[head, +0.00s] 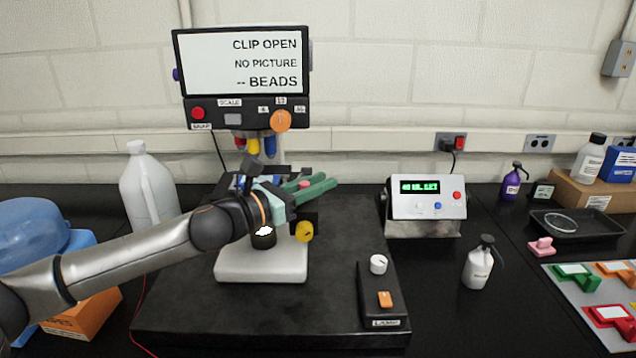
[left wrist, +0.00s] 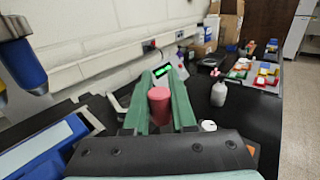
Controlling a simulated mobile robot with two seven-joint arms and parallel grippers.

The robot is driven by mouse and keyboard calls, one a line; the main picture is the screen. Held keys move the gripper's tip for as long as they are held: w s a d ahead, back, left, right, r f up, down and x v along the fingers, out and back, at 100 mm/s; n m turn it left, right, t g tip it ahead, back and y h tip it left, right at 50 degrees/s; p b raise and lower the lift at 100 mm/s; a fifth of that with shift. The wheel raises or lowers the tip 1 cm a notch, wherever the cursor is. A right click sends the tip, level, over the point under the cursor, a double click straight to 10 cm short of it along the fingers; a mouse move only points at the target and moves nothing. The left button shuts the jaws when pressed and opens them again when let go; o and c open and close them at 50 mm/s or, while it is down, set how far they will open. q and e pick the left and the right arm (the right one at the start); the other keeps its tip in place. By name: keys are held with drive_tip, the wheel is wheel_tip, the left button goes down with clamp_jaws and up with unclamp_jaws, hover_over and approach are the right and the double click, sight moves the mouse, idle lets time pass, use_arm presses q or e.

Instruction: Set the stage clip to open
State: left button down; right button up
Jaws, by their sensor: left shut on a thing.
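A microscope with a screen (head: 241,62) stands on the black bench; the screen reads "CLIP OPEN", "NO PICTURE" and "-- BEADS". My left gripper (head: 322,184), with green fingers, reaches over the microscope's stage from the left. It is shut on a red knob (head: 304,184), which appears to belong to the stage clip. In the left wrist view the knob (left wrist: 159,106) stands between the two green fingers (left wrist: 157,88). My arm and hand hide most of the stage and the rest of the clip. My right gripper is not in view.
A yellow focus knob (head: 304,232) sits just below my gripper. A lamp box (head: 383,296) is at the front right, and a meter box (head: 428,199) behind it. A white jug (head: 148,188) stands at left, a pump bottle (head: 478,264) at right.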

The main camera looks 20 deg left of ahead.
use_arm(q)
drive_tip(key=c, duration=0.7)
unclamp_jaws()
drive_tip(key=shift+b+v, duration=1.8)
drive_tip(key=shift+v, duration=4.45)
